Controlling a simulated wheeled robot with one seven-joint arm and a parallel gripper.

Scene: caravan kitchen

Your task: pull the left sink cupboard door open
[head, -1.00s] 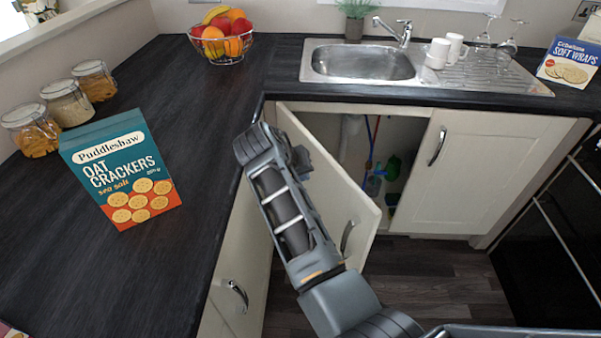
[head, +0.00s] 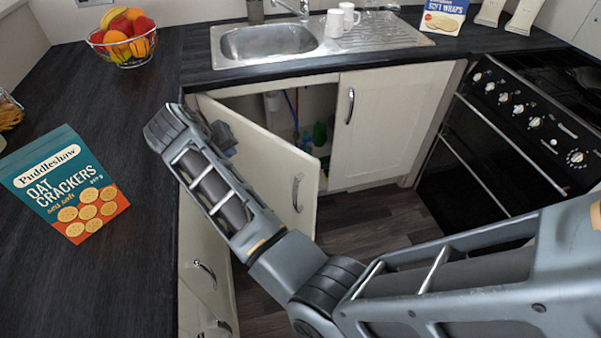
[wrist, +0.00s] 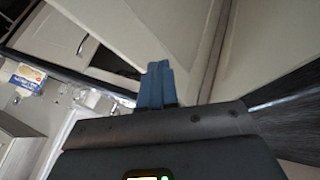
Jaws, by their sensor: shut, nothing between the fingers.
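The left sink cupboard door (head: 262,160) is cream with a curved metal handle (head: 297,192). It stands ajar in the head view, swung out from the cabinet, its free edge well clear of the frame. My arm crosses in front of its left part.
The right sink door (head: 385,125) is closed. Bottles (head: 319,134) and pipes show inside the cupboard. A black cooker (head: 520,130) stands at the right. The worktop holds a cracker box (head: 65,185) and a fruit bowl (head: 122,42). Dark floor (head: 375,220) is free before the sink.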

